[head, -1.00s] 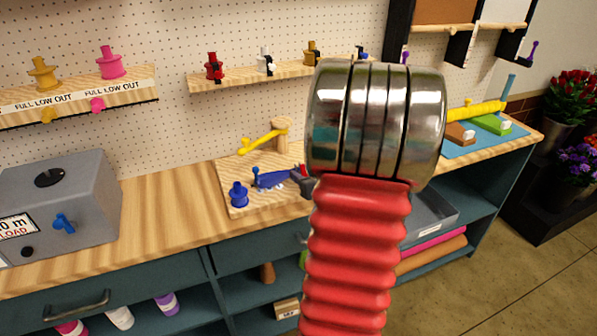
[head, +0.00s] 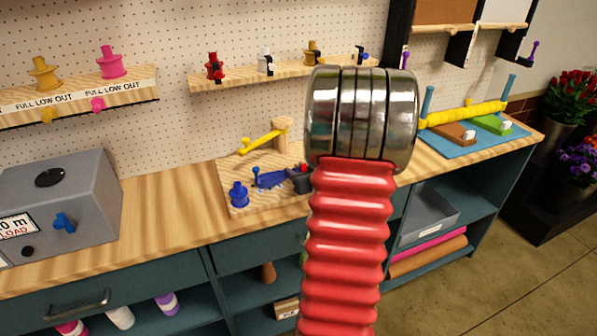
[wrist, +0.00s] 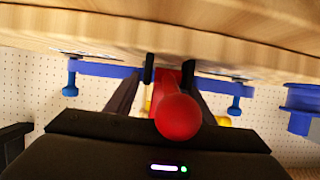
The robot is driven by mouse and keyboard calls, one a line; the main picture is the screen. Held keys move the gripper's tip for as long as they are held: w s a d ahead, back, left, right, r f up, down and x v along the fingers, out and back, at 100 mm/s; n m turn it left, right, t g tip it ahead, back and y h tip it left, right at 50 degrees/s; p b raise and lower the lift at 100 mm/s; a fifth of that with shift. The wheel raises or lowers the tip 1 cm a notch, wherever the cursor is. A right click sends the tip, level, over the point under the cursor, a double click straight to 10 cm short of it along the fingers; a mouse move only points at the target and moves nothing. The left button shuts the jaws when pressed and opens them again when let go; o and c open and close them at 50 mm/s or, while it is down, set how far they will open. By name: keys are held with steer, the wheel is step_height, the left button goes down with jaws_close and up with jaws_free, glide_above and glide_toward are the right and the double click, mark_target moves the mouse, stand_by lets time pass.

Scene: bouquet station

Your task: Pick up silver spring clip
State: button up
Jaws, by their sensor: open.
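A small pale clip (head: 265,62), which looks like the silver spring clip, stands on the upper wall shelf between a red clip and a gold clip. My gripper (head: 298,178) is far below it, low over the wooden board on the bench, partly hidden by my arm. In the wrist view my gripper (wrist: 168,70) has its two dark fingers apart. A red rod with a round red ball (wrist: 178,117) shows between them; I cannot tell whether they touch it. The silver clip does not show in the wrist view.
A red clip (head: 214,66), a gold clip (head: 312,52) and a dark blue clip (head: 360,53) share the shelf (head: 240,79). The board (head: 230,172) bears a yellow lever (head: 262,141) and blue parts (head: 239,194). A grey box (head: 75,200) stands at left.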

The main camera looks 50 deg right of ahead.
stand_by(0.3)
steer(key=c, duration=1.1)
steer(key=shift+r, duration=0.15)
step_height(320, 180, up, 10)
steer(key=shift+f, duration=0.1)
stand_by(0.6)
